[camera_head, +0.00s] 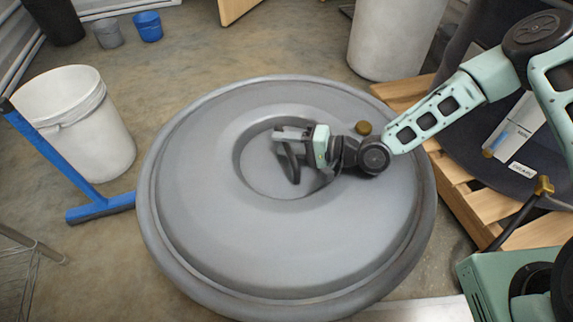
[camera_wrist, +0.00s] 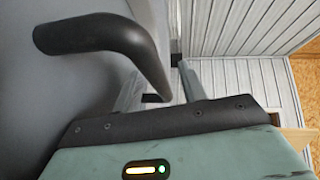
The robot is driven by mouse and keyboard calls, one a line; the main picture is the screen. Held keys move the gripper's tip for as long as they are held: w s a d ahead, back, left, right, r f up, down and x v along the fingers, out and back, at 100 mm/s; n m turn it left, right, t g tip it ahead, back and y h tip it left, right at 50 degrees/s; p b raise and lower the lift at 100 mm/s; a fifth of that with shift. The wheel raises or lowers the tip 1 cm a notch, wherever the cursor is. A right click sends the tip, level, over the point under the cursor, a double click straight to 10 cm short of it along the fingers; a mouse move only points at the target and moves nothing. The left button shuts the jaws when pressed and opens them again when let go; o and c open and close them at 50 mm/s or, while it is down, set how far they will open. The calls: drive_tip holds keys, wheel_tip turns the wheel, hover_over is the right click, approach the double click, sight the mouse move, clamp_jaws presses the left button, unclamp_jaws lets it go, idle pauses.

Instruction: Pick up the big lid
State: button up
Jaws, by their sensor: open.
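The big lid (camera_head: 215,235) is a wide, round, grey cover with a raised rim and a round recess in its middle. Its dark curved handle (camera_head: 291,163) stands in the recess, partly hidden by my gripper. My gripper (camera_head: 284,136) is over the recess, right at the handle, with its jaws open. In the wrist view the handle (camera_wrist: 95,35) bends down from the upper left to the open fingers of my gripper (camera_wrist: 160,88). I cannot tell whether the handle is fully between the fingers. The grey lid surface (camera_wrist: 85,90) fills the left of that view.
A white bucket (camera_head: 105,140) and a blue squeegee-like tool (camera_head: 95,208) stand left of the lid. Blue (camera_head: 148,27) and grey (camera_head: 107,33) small buckets are behind. A large white drum (camera_head: 385,45) stands at the back, and a wooden pallet (camera_head: 455,185) is close on the right.

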drive_tip(key=shift+a, duration=0.1)
drive_tip(key=shift+c, duration=0.3)
clamp_jaws()
idle(1.0)
drive_tip(key=shift+r, duration=0.2)
